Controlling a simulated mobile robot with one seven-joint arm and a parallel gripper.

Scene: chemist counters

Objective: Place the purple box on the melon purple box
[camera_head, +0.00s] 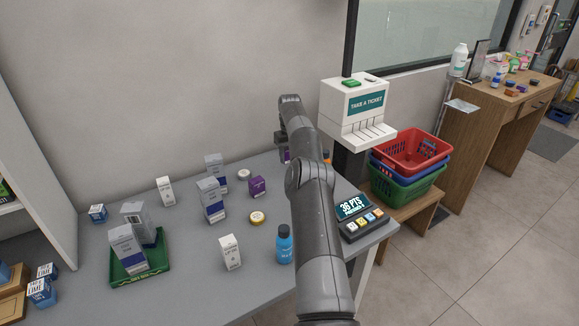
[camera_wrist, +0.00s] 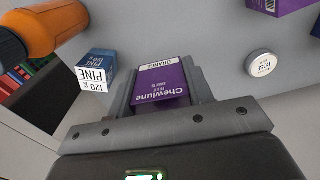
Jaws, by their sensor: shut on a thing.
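My gripper (camera_wrist: 160,92) is shut on a purple box (camera_wrist: 160,84) lettered "Chewlune" and "ORANGE", held between the two fingers in the wrist view. In the head view my gripper (camera_head: 283,141) is at the back of the counter, partly behind my arm, with a sliver of the held box (camera_head: 285,155) showing. Another purple box (camera_head: 257,186) stands on the counter to the left of my arm. A purple box (camera_wrist: 283,4) also shows at the top right of the wrist view, cut by the edge. I cannot read its flavour.
A blue and white "PINE" box (camera_wrist: 96,70) and an orange bottle (camera_wrist: 48,28) are close left of the held box. A white round tin (camera_wrist: 261,63) is to the right. Grey-white cartons (camera_head: 211,200), a blue bottle (camera_head: 284,245) and a green tray (camera_head: 117,270) share the counter.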

